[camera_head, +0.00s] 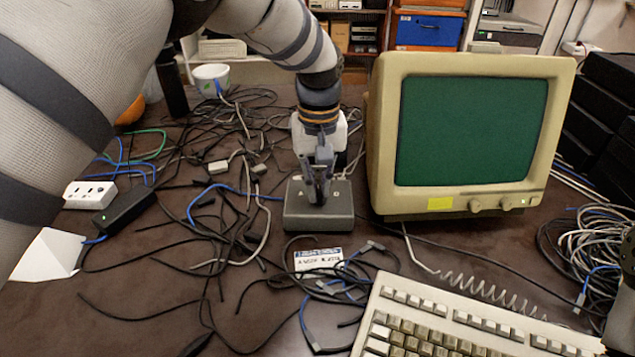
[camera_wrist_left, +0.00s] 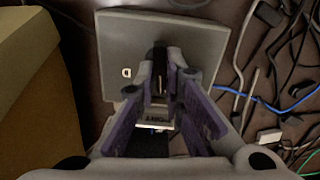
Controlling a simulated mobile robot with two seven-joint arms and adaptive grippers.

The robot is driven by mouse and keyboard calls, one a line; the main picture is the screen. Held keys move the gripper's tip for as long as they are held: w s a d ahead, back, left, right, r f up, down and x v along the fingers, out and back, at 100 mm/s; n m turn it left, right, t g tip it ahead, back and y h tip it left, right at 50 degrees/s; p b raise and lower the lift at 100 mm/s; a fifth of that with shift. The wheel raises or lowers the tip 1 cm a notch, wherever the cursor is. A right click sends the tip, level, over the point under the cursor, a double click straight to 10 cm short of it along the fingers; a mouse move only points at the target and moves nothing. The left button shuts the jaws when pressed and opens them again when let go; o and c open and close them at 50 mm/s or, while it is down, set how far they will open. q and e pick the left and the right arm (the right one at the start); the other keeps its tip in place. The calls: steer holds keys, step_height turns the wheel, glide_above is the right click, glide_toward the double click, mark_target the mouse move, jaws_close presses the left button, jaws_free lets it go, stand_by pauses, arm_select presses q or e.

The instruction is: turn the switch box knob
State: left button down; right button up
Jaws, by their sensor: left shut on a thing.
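The switch box (camera_head: 310,222) is a low grey box on the dark table, just left of the monitor. My left gripper (camera_head: 319,190) points down over the top of the box, and its fingers hide the knob in the head view. In the left wrist view the box (camera_wrist_left: 200,40) lies below the gripper (camera_wrist_left: 160,85). The dark knob (camera_wrist_left: 160,62), with a light line along it, stands between the purple-sided fingers, which are shut on it. A letter "D" is printed left of the knob. My right gripper cannot be made out.
A beige monitor (camera_head: 385,130) with a green screen stands close to the right of the box. A keyboard (camera_head: 430,325) lies in front right. Tangled cables (camera_head: 235,185) cover the table on the left, and a small label card (camera_head: 318,260) lies in front.

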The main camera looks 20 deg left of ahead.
arm_select(q)
steer(key=m, duration=0.6)
steer(key=shift+d, duration=0.15)
steer(key=m, duration=0.6)
steer(key=shift+s+d, duration=0.1)
steer(key=shift+m, duration=0.3)
steer(key=c, duration=1.7)
jaws_free()
step_height(320, 180, up, 12)
steer(key=shift+f, duration=0.1)
